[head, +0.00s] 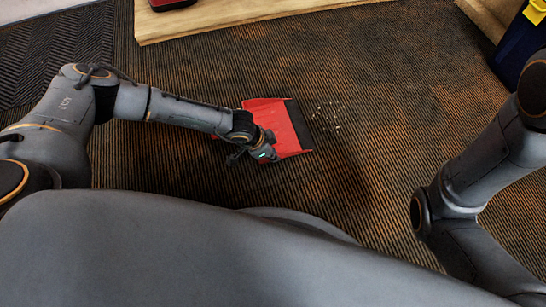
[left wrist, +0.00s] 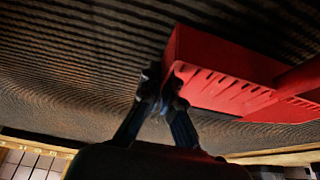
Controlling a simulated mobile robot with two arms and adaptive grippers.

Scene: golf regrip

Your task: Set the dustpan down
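The red dustpan (head: 283,122) is in the middle of the head view, its dark front edge turned right toward some pale crumbs (head: 328,116). My left gripper (head: 264,153) is at the dustpan's near side. In the left wrist view the dustpan (left wrist: 232,85) fills the upper right, with its handle running off to the right. There my left gripper's fingers (left wrist: 161,92) are close together on the corner of its side wall. The fingertips are partly hidden, and the dustpan's height over the floor is hard to tell. My right gripper is out of view.
A dark blue bin with a yellow part (head: 520,45) stands at the upper right.

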